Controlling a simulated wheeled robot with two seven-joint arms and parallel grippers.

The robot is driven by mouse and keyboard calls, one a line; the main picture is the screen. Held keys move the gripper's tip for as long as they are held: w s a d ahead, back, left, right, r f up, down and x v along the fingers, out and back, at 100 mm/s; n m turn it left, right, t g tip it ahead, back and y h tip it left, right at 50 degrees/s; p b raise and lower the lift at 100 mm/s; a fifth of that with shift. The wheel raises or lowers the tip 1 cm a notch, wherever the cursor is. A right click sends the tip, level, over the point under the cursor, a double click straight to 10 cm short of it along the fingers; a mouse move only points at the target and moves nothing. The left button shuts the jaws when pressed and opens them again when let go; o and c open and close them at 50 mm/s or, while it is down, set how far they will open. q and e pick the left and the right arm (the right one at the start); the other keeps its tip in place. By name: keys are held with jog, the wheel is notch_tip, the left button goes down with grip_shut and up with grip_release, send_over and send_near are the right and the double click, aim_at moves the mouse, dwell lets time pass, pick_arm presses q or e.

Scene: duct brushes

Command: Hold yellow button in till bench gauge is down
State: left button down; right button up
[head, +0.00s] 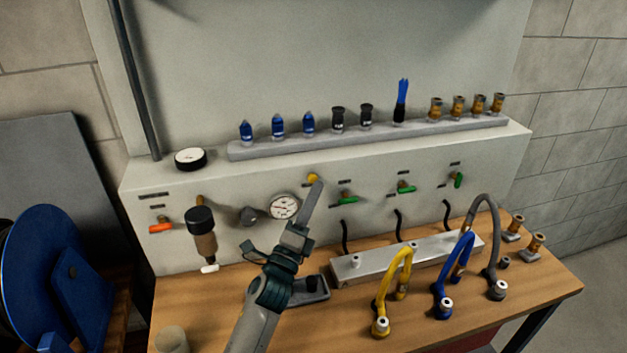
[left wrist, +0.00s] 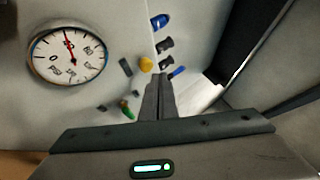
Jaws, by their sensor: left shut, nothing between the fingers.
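The yellow button (head: 313,178) sits on the upright panel of the bench. It also shows in the left wrist view (left wrist: 146,63), just left of my fingertips. My left gripper (head: 317,186) is shut and empty, its tips overlapping the button's lower edge in the head view. A small gap shows between tips and button in the wrist view; I see no clear contact. A round white gauge (head: 284,207) is on the panel, left of the gripper. In the left wrist view the gauge (left wrist: 68,55) has a red needle well up the scale, away from 0. My right gripper is out of view.
Green-handled valves (head: 347,197) line the panel to the right, an orange one (head: 160,227) to the left. A second dial (head: 190,158) lies on the ledge beside a rack (head: 370,137) of brushes and fittings. Yellow (head: 393,285), blue and grey hoses stand on the bench.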

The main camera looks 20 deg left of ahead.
pick_arm(q)
jog(key=shift+w, duration=0.1)
dwell(0.8)
jog(key=shift+w+a, duration=0.25)
jog(key=shift+w+a, duration=0.3)
jog(key=shift+w, duration=0.15)
dwell(1.2)
jog(key=shift+s, duration=0.1)
dwell(1.6)
jog(key=shift+s+d, duration=0.55)
jog(key=shift+s, duration=0.15)
jog(key=shift+s+d, duration=0.7)
jog(key=shift+s, duration=0.35)
jog(key=shift+s+d, duration=0.7)
jog(key=shift+s, duration=0.3)
jog(key=shift+r, duration=0.1)
